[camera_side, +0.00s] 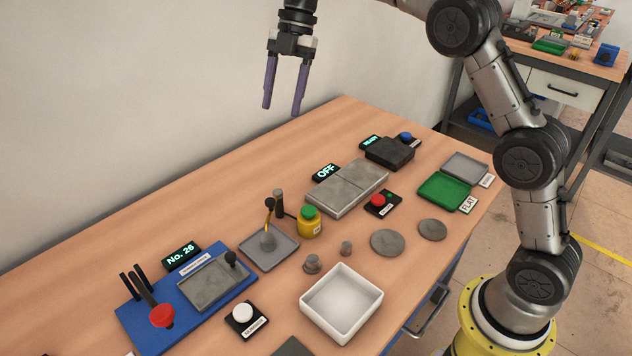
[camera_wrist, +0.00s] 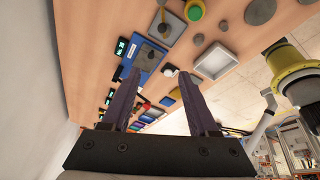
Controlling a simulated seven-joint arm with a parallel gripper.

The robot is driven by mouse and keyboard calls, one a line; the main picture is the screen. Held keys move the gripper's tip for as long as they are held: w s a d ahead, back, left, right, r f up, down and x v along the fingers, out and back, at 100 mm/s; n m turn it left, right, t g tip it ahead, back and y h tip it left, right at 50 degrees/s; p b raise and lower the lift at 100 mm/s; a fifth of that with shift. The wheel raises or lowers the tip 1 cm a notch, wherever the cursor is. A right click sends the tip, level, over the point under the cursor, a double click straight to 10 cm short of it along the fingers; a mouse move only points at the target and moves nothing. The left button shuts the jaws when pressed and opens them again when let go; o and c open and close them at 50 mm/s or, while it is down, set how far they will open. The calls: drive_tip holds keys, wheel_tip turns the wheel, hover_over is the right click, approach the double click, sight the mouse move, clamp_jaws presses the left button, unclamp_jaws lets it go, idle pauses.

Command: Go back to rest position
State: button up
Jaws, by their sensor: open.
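My gripper (camera_side: 283,88) hangs high above the back of the wooden bench (camera_side: 215,223), near the wall, in the side view. Its two long purple fingers point down and stand apart, with nothing between them. In the wrist view the fingers (camera_wrist: 158,92) are spread and empty, and the bench shows beyond them. My gripper touches nothing. The induction heater is not clearly identifiable; a grey flat unit (camera_side: 347,187) beside a display reading OFF stands below and right of my gripper.
A blue board (camera_side: 140,325), a yellow jar with a green lid (camera_side: 309,226), a white square tray (camera_side: 366,318), a red button (camera_side: 378,200) and a green tray (camera_side: 440,189) stand on the bench. The wall (camera_side: 120,110) rises behind. The air around my gripper is clear.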

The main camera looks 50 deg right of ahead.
drive_tip(key=s+d+r+m+t+h, duration=0.15)
drive_tip(key=s+r+m, duration=0.25)
drive_tip(key=s, duration=0.7)
drive_tip(key=s+r+m+t, duration=0.25)
drive_tip(key=s+r, duration=0.25)
drive_tip(key=s, duration=0.6)
drive_tip(key=s+d+f+m+t+h, duration=0.2)
drive_tip(key=s+d+f+m, duration=0.2)
drive_tip(key=s+f+m, duration=0.8)
drive_tip(key=f+m, duration=0.1)
drive_tip(key=m, duration=0.3)
drive_tip(key=shift+f, duration=0.25)
drive_tip(key=shift+m+h, duration=0.25)
